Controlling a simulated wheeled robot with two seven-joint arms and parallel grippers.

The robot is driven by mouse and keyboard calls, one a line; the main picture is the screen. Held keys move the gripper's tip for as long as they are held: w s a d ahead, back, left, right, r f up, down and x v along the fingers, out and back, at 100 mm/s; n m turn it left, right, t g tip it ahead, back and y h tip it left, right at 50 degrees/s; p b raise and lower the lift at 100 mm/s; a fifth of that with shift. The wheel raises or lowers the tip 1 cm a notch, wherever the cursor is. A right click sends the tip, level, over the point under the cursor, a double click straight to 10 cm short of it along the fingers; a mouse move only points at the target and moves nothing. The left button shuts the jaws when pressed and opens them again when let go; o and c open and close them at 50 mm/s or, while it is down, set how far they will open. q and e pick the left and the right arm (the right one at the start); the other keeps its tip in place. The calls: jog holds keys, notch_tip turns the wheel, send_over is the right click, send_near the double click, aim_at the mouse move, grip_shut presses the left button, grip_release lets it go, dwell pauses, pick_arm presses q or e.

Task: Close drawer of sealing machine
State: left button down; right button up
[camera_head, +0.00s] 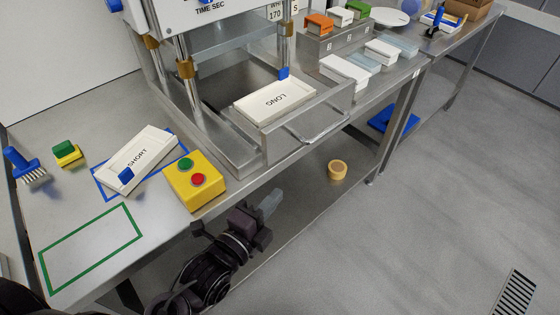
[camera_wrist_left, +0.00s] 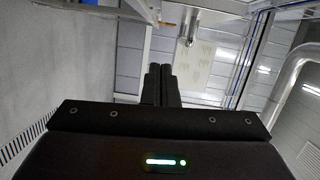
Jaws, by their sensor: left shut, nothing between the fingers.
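The sealing machine (camera_head: 222,22) stands on the steel table, with its metal drawer (camera_head: 312,112) pulled out toward the front right. A bar handle (camera_head: 322,131) is on the drawer's front. A white tray mould marked LONG (camera_head: 272,101) lies in the drawer. My left gripper (camera_head: 270,203) is low in front of the table, below the drawer and apart from its handle. Its two dark fingers show together, shut and empty, in the left wrist view (camera_wrist_left: 160,84). My right gripper is not in view.
A white mould marked SHORT (camera_head: 140,158) and a yellow button box (camera_head: 194,181) stand left of the drawer. Filled-colour blocks and white containers (camera_head: 345,73) stand to its right. A round tan object (camera_head: 337,169) is on the lower shelf. Open floor (camera_head: 450,200) lies at right.

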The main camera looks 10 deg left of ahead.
aim_at(287, 152)
pick_arm(q)
jog(key=shift+m+h, duration=0.3)
jog(key=shift+m, duration=0.1)
jog(key=w+r+p, duration=0.1)
jog(key=w, duration=0.2)
jog(key=w+r+p, duration=0.1)
jog(key=w, duration=0.3)
jog(key=w+p, duration=0.1)
jog(key=w, duration=0.3)
jog(key=shift+w+d+r, duration=0.1)
jog(key=shift+d+r, duration=0.25)
jog(key=shift+r, duration=0.05)
